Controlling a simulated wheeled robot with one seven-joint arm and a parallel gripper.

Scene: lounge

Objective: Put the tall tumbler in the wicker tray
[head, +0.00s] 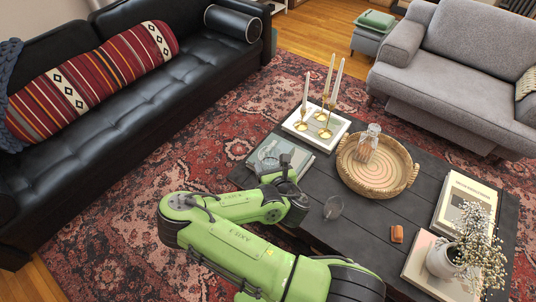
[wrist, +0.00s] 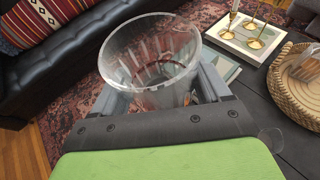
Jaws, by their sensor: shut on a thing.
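My gripper (head: 277,166) is shut on a clear, ribbed glass, the tall tumbler (wrist: 150,55), which stands up between the two fingers in the wrist view. In the head view the held tumbler (head: 267,157) is faint, over the books at the table's left side. The round wicker tray (head: 351,183) lies on the dark table, to the right of my gripper and apart from it. It also shows at the right edge of the wrist view (wrist: 284,98). A clear glass vessel (head: 368,140) is in the tray, towards its back.
A small clear glass (head: 333,207) stands on the table between my arm and the tray.

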